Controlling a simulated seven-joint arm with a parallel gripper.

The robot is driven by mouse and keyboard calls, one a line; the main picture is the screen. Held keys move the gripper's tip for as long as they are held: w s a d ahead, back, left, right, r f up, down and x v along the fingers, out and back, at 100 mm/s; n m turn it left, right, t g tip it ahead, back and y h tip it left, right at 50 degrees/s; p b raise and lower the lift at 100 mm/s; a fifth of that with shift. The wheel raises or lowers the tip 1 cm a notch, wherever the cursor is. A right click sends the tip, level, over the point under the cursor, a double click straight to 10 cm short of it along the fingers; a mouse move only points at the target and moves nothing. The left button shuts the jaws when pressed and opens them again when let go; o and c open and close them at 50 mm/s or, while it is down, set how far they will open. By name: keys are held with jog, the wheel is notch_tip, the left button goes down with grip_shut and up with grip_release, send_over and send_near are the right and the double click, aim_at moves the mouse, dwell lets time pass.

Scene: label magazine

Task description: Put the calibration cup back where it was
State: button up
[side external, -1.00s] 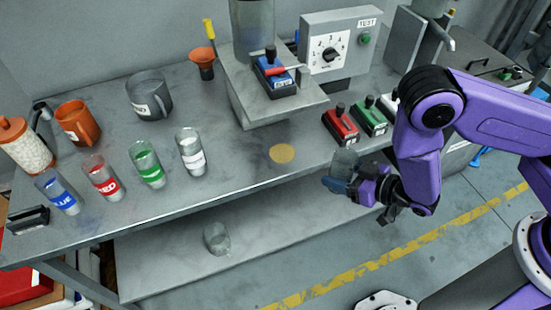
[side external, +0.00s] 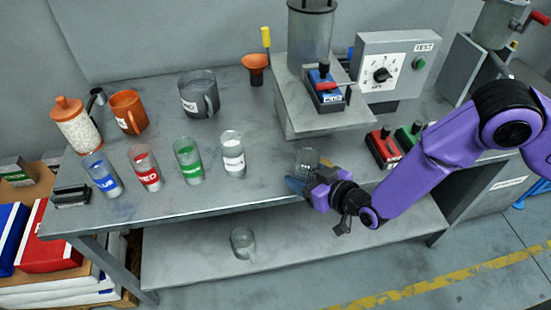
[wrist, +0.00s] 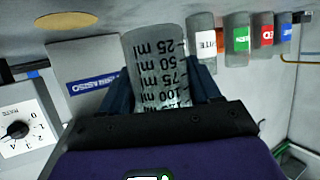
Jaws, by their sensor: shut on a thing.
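The calibration cup (side external: 307,159) is a clear cup. In the wrist view the cup (wrist: 157,62) shows black ml marks. My gripper (side external: 304,181) is shut on it near the front edge of the bench, below the grey machine stand. In the wrist view the dark fingers (wrist: 162,95) grip both sides of the cup. A tan round spot (wrist: 66,21) lies on the bench, to the upper left of the cup in the wrist view. I cannot make out the spot in the side view. I cannot tell whether the cup touches the bench.
White (side external: 232,154), green (side external: 188,161), red (side external: 145,168) and blue (side external: 103,175) labelled cups stand in a row left of my gripper. Red (side external: 383,148) and green (side external: 409,138) lever boxes are to its right. A clear mug (side external: 243,243) sits on the lower shelf.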

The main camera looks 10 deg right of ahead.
jog(key=w+a, duration=0.1)
jog(key=w, duration=0.2)
jog(key=w+a, duration=0.2)
jog(key=w, duration=0.1)
jog(key=w+a, duration=0.1)
jog(key=w, duration=0.2)
jog(key=shift+w+a, duration=0.3)
jog(key=shift+a, duration=0.1)
jog(key=shift+f, duration=1.75)
jog(key=shift+f, duration=0.2)
jog(key=o, duration=1.2)
jog(key=shift+c, duration=0.2)
jog(key=shift+r, duration=0.1)
jog(key=shift+r, duration=0.15)
jog(key=v, duration=1.2)
